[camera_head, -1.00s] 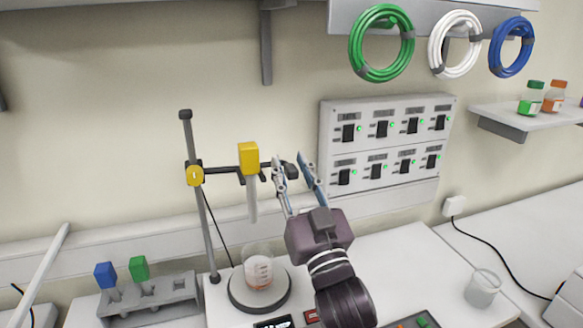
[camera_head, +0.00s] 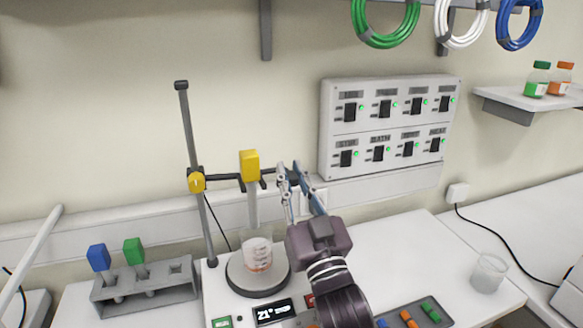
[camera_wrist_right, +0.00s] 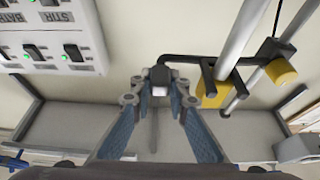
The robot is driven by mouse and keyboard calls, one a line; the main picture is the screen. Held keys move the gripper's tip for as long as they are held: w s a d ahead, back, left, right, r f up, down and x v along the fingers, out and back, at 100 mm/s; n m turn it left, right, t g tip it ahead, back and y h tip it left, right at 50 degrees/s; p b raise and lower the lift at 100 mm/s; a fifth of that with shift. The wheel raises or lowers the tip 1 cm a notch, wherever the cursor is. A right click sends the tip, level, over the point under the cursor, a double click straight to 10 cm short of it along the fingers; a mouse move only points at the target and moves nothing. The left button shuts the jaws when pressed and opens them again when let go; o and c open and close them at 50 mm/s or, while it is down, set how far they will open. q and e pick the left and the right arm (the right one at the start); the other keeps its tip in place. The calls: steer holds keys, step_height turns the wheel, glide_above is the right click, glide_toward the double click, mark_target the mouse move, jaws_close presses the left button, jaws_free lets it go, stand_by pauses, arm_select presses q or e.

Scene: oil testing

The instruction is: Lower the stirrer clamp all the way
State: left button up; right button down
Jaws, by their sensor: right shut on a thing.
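The stirrer clamp (camera_head: 222,177) is a dark horizontal bar with a yellow knob (camera_head: 196,182) on an upright grey stand rod (camera_head: 188,135). The bar holds a yellow-topped probe (camera_head: 250,166), whose pale shaft reaches down into the mouth of a beaker (camera_head: 257,257) of reddish liquid on a round stirrer plate (camera_head: 240,282). My right gripper (camera_head: 288,172) is shut on the right end of the clamp bar. In the right wrist view the bar's dark end (camera_wrist_right: 160,76) sits between the fingertips (camera_wrist_right: 158,92). My left gripper is out of view.
A grey rack (camera_head: 150,290) with a blue and a green-capped piece stands left of the stand. A switch panel (camera_head: 388,125) is on the wall behind my gripper. An empty beaker (camera_head: 488,273) stands at the right. Coloured buttons lie at the front.

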step_height(320, 180, down, 8)
steer(key=b, duration=0.3)
steer(key=shift+b, duration=0.4)
steer(key=shift+f, duration=0.1)
steer(key=c, duration=2.3)
jaws_free()
steer(key=o, duration=0.5)
steer(key=shift+c, duration=0.2)
steer(key=v, duration=1.2)
steer(key=shift+r, duration=0.2)
steer(key=shift+s+f, duration=0.1)
steer(key=shift+s, duration=0.05)
